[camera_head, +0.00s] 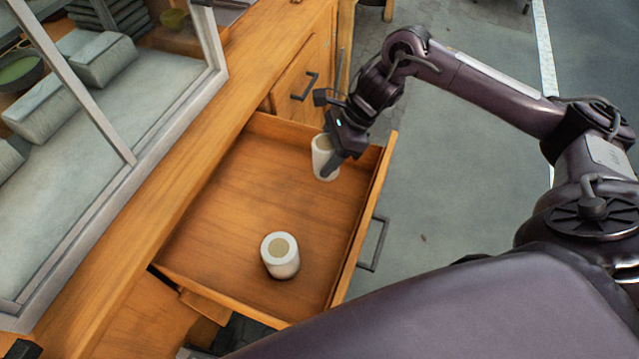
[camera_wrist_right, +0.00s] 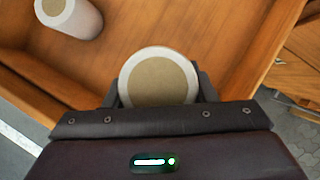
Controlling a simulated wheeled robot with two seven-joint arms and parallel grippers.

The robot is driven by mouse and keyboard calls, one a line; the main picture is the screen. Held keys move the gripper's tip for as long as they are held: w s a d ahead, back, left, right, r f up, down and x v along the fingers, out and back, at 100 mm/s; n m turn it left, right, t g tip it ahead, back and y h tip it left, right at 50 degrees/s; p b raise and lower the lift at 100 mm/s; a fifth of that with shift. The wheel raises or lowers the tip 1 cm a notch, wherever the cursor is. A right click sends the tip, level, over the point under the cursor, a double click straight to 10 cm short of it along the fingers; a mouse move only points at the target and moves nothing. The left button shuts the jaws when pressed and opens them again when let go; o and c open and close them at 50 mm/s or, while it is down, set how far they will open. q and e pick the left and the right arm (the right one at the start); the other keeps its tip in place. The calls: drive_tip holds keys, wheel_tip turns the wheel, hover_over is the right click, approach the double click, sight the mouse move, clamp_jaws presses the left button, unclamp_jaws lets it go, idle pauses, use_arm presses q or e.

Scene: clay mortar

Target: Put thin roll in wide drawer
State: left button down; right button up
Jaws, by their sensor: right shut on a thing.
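The wide wooden drawer (camera_head: 215,230) is pulled open. One white roll with a tan top (camera_head: 281,256) stands upright in its near part; it also shows at the top left of the right wrist view (camera_wrist_right: 70,17). My right gripper (camera_head: 332,158) is over the far right corner of the drawer, shut on a second white roll (camera_head: 321,165). That roll shows upright between the fingers in the right wrist view (camera_wrist_right: 158,82). I cannot tell whether its base touches the drawer floor. My left gripper is not in view.
A wooden counter (camera_head: 215,125) with a glass-fronted case runs along the left. A closed cabinet door with a dark handle (camera_head: 305,86) is beyond the drawer. The drawer's handle (camera_head: 374,244) juts out to the right over open grey floor (camera_head: 440,200).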

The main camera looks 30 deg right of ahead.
wheel_tip(320, 180, down, 6)
drive_tip(key=shift+f, duration=0.2)
wheel_tip(320, 180, down, 4)
drive_tip(key=shift+f, duration=0.1)
drive_tip(key=o, duration=1)
drive_tip(key=shift+c, duration=0.2)
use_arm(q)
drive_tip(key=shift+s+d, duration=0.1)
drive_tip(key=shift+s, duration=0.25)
use_arm(e)
drive_tip(key=shift+r, duration=0.2)
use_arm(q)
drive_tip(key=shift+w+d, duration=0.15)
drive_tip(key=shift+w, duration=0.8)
use_arm(e)
drive_tip(key=v, duration=1.2)
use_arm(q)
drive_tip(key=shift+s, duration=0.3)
